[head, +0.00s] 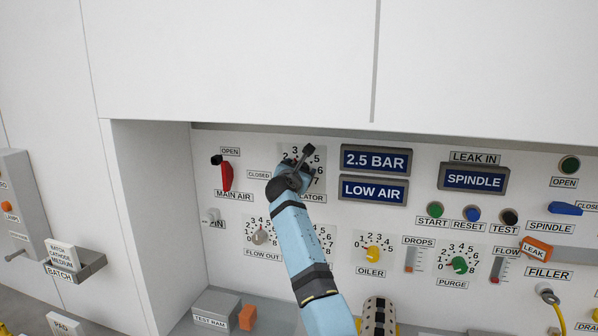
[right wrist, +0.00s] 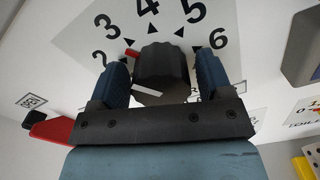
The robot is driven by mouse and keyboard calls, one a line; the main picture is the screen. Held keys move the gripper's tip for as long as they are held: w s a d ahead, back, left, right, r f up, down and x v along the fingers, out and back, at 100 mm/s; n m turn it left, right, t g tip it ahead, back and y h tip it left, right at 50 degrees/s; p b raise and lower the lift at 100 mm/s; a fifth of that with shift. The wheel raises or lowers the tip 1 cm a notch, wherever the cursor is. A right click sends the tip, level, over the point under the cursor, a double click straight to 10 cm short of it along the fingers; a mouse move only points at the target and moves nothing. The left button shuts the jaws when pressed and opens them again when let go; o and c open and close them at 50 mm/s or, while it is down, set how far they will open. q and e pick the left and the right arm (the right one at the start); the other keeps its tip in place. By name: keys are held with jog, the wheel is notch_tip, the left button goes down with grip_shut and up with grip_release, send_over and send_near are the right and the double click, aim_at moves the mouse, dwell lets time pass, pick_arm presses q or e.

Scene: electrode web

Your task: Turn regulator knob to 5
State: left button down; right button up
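The regulator knob (right wrist: 160,68) is a dark grey ribbed knob on a white numbered dial plate (right wrist: 75,40). In the head view the dial plate (head: 318,160) is partly hidden by my right arm, and so is the knob. A display (head: 376,159) reads 2.5 BAR. My left gripper is not in view.
A LOW AIR display (head: 373,189) sits below the pressure display. The red main air lever (head: 227,176) is left of the dial. The flow out knob (head: 260,236) and yellow oiler knob (head: 373,253) are below. A cabinet overhang (head: 240,60) is above the panel.

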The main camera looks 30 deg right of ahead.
jog(key=c, duration=0.7)
